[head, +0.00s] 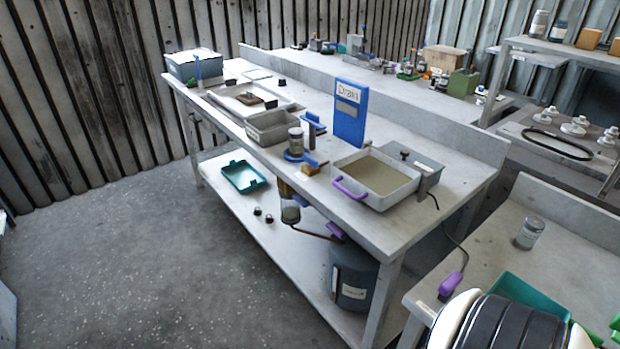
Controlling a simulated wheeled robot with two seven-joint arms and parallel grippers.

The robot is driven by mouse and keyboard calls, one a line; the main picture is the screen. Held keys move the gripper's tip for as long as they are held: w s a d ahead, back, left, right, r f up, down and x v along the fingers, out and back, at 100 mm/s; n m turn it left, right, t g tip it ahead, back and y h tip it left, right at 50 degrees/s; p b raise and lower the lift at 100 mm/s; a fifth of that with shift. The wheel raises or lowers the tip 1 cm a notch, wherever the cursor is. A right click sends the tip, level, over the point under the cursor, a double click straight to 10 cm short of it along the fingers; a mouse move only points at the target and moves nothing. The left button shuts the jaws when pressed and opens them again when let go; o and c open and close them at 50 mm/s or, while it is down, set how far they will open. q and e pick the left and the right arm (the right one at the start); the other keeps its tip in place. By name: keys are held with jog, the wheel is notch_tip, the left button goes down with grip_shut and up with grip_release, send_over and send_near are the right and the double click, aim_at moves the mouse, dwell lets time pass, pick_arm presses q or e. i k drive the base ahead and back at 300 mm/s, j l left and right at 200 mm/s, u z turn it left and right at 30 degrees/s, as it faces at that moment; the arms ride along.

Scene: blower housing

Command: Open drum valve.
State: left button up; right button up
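A dark blue-grey drum (352,283) with a white label stands on the lower shelf of the long workbench, near its right end. A small purple part (334,230) shows at the top of the drum; it looks like a valve handle, but is too small to tell whether it is open or shut. A thin brown tube (312,234) runs from there to a clear cup (290,213) below the bench top. The bench top hides part of the area above the drum.
Above the drum, a white basin (408,192) with a purple handle holds tan contents. A blue "Drain" sign (348,115) stands behind it. A teal tray (244,176) lies on the lower shelf. The floor (170,255) in front is clear. A side table (575,225) stands at right.

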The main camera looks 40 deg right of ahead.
aim_at(336, 230)
jog(key=i+z, duration=0.4)
jog(key=i+j+z, duration=0.2)
jog(key=z, duration=0.2)
jog(key=i+j+z, duration=0.3)
jog(key=z, duration=0.15)
jog(key=i, duration=0.05)
